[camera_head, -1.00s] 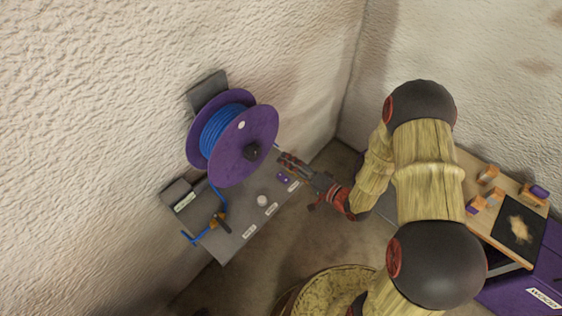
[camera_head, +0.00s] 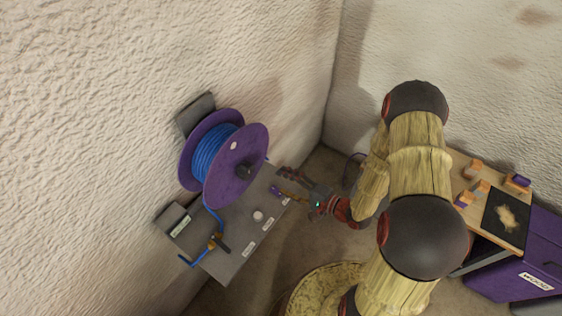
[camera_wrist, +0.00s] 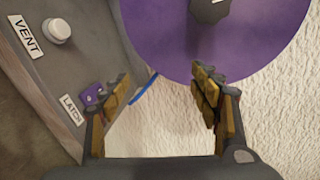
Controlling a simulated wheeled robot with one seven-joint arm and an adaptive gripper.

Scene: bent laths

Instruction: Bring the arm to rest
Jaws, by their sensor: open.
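My gripper (camera_head: 284,183) is open and empty, just off the right end of a grey wall panel, to the right of the purple reel. In the wrist view my gripper (camera_wrist: 160,100) has its two brown-padded fingers spread wide with only wall between them. The purple latch (camera_wrist: 92,95) on the panel lies close beside the left finger, and I cannot tell if they touch. My arm is bent, with its upper links at the right of the head view.
The purple reel (camera_head: 237,168) of blue cable stands out from the panel (camera_head: 225,262). A wooden bench top (camera_head: 463,222) with small blocks and a black mat sits on a purple cabinet (camera_head: 515,268) at the right. A round yellowish basket-like form (camera_head: 322,290) is at the bottom. Open floor lies between.

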